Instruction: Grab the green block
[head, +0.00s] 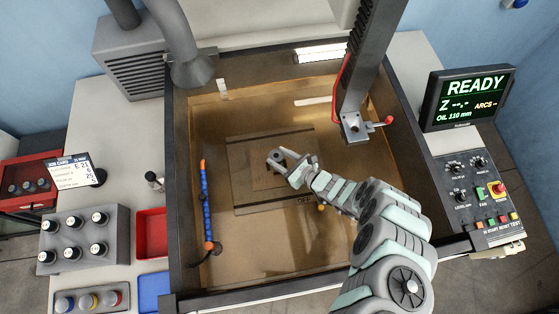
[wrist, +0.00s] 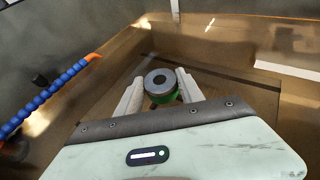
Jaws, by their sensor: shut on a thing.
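In the wrist view, a round piece (wrist: 161,84) with a grey ring-shaped top and a green side stands between the two pale fingers of my gripper (wrist: 158,91). It is the only green block-like thing between them, and the fingers are closed on its sides. Its lower part is hidden by the gripper body. In the head view, my gripper (head: 281,160) reaches into the tank over the middle of the dark-edged plate. The piece shows there only as a small dark grey shape, and its green side is not clear.
The tank (head: 178,240) has raised dark walls around me. A blue segmented hose (head: 206,208) stands at the left inside it. A vertical column with a red-handled head (head: 354,125) hangs at the right. Red (head: 151,234) and blue (head: 155,291) trays lie outside, left.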

